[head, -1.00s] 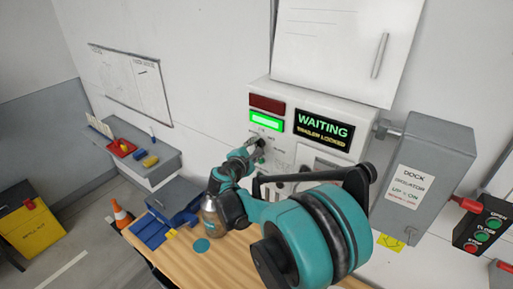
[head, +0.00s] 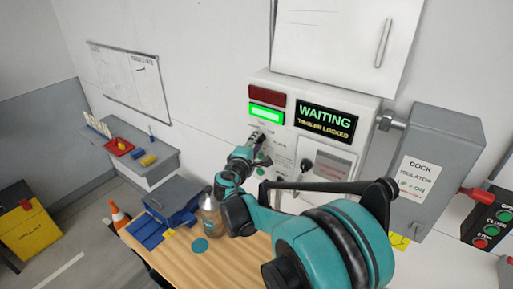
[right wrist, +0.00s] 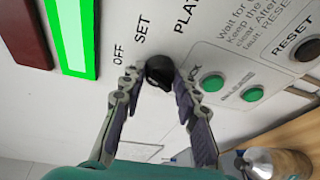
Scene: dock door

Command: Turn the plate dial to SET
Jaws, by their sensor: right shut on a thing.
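The plate dial (right wrist: 160,71) is a small black knob on the white control panel (head: 280,118). In the right wrist view the printed words OFF, SET and a cut-off PLAT lie beside it. My right gripper (right wrist: 159,78) has a fingertip on each side of the dial and is shut on it. In the head view my right gripper (head: 257,140) is at the panel below the lit green lamp (head: 267,111), and it hides most of the dial. Which word the dial points to cannot be told. My left gripper is not in view.
The panel display (head: 326,121) reads WAITING, TRAILER LOCKED. Green buttons (right wrist: 212,82) and a black RESET knob (right wrist: 307,49) sit near the dial. A bottle (head: 210,215) stands on the wooden bench (head: 185,262) below. A grey dock isolator box (head: 430,165) is at the right.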

